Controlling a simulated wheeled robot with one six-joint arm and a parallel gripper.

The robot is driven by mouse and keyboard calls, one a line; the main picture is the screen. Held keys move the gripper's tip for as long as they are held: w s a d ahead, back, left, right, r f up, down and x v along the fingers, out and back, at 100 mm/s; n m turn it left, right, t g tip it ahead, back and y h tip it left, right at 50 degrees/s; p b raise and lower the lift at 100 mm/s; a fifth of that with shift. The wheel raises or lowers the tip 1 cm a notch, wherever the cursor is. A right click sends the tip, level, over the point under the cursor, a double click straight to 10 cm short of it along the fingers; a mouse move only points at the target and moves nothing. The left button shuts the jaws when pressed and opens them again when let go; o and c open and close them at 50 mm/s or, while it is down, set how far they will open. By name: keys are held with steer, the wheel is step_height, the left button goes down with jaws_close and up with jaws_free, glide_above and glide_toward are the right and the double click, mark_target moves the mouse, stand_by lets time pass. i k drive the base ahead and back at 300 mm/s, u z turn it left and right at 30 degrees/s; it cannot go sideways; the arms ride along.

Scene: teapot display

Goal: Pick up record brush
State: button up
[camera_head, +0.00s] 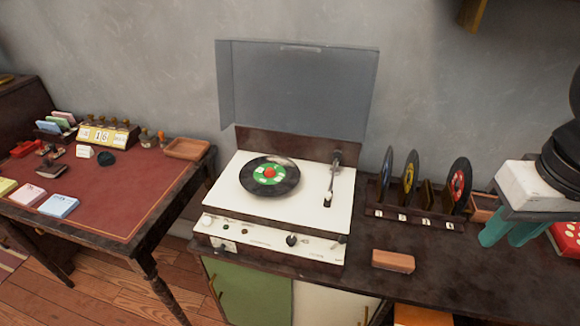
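The record brush seems to be the small reddish-brown wooden block (393,261) lying on the dark cabinet top, right of the turntable's front corner. My gripper (508,240) is at the right side of the view, to the right of the block and apart from it. Its two teal fingers point down and show a gap between them, with nothing seen held. The underside of the block is hidden.
A white record player (225,228) with its lid raised stands left of the block. Behind the block is a dark rack (425,223) with upright records. A red dotted box (567,238) is at the far right. The cabinet top around the block is clear.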

mark_target(404, 263)
steer(key=k, duration=0.5)
steer(key=u, duration=2.05)
steer(key=i, duration=1.2)
steer(key=z, duration=2)
